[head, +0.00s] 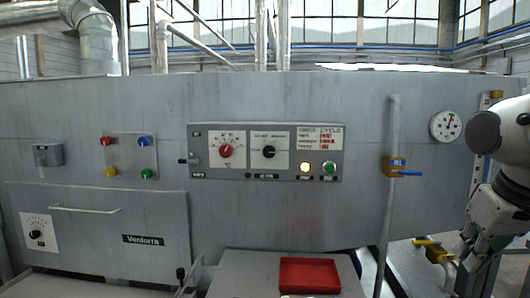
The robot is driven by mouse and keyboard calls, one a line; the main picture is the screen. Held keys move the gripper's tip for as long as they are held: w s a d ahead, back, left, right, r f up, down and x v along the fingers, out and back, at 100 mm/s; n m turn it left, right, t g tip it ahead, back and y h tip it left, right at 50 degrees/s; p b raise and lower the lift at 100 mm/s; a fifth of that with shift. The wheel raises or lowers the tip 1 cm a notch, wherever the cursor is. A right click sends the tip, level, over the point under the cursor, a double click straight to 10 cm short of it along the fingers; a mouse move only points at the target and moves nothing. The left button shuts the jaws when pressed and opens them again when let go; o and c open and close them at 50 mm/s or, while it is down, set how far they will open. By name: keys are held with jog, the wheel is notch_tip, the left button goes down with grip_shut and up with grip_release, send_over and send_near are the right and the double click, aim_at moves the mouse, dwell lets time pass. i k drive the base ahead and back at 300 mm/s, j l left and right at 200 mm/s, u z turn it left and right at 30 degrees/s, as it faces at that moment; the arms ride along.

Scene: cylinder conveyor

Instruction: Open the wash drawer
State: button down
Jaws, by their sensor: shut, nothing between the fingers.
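The wash drawer (100,247) appears to be the wide grey front panel at the lower left of the machine. It has a pale horizontal bar handle (85,209), a dark "Ventorra" label and a small white dial plate (38,232). Its front looks flush with the machine, with no visible gap at its top edge. My arm hangs at the right edge of the head view. My gripper (470,277) is at its lower end, shut and empty, far to the right of the drawer handle. Its fingertips are hard to make out.
A control panel (265,152) with knobs and lit buttons is mid-machine. A red tray (308,276) sits on a grey surface at bottom centre. A vertical pipe (388,220) with a blue-and-yellow valve (397,167) stands between the tray and my arm. Yellow fittings (435,250) are near my gripper.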

aim_at(144, 235)
jog(key=u, duration=1.45)
jog(key=i+j, duration=0.2)
jog(key=j, duration=0.15)
jog(key=i+j+z, duration=0.1)
jog(key=i+j, duration=0.15)
jog(key=i+j+z, duration=0.1)
jog(key=j, duration=0.4)
jog(key=i+j, duration=0.3)
jog(key=i+j+z, duration=0.1)
jog(key=j, duration=0.35)
jog(key=i+j, duration=0.25)
jog(key=j, duration=0.15)
jog(key=i+j+z, duration=0.1)
jog(key=j, duration=0.3)
jog(key=i+j+z, duration=0.1)
jog(key=i+j, duration=0.15)
jog(key=j, duration=0.15)
